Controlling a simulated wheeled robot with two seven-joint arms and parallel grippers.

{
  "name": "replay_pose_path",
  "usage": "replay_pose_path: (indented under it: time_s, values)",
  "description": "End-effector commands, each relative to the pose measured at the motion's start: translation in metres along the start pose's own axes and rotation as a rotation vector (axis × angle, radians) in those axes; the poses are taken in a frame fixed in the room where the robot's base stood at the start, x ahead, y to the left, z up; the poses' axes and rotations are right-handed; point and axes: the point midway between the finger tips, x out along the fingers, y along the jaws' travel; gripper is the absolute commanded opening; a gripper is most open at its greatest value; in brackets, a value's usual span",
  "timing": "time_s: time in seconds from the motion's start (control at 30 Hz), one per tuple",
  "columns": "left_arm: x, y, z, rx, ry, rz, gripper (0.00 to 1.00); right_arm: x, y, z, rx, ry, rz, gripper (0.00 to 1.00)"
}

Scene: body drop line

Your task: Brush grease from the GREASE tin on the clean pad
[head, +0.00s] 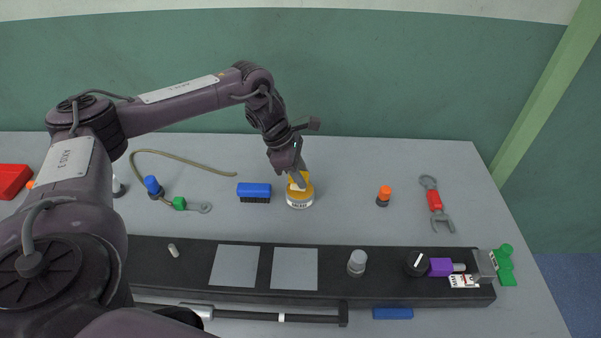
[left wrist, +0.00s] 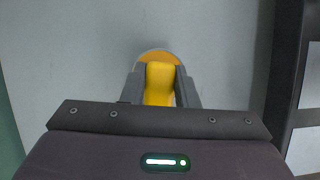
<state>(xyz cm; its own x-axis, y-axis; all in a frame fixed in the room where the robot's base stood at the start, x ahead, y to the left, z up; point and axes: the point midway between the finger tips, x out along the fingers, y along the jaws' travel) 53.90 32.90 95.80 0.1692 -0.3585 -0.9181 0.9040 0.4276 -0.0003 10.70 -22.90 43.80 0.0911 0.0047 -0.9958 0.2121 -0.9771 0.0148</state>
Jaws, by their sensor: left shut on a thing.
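The GREASE tin (head: 300,203), white-labelled with a yellow-brown top, stands on the table right of the blue brush. My left gripper (head: 299,178) is directly above it, pointing down and shut on a yellow handle, probably a brush. The yellow handle (left wrist: 159,84) sits between both fingers in the left wrist view, with the tin's round top (left wrist: 158,56) behind it. The handle's lower end is hidden, so I cannot tell whether it touches the grease. Two plain grey pads, a left one (head: 235,266) and a right one (head: 294,269), lie on the dark rail. My right gripper is out of view.
A blue brush (head: 254,192) stands left of the tin; an orange-capped item (head: 383,196) and a red-handled wrench (head: 434,201) are to the right. A grey-capped item (head: 357,263) and a black knob (head: 417,264) stand on the dark rail (head: 330,286). Table between tin and rail is clear.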

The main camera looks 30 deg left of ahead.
Motion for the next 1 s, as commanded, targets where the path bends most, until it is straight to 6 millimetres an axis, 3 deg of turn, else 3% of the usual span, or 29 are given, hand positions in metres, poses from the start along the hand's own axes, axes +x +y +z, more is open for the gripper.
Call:
replay_pose_path:
  time_s: [1.0]
  values:
    - [0.0068,0.0001,-0.0028,0.0,0.0,0.0,0.09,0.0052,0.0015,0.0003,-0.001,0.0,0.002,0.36]
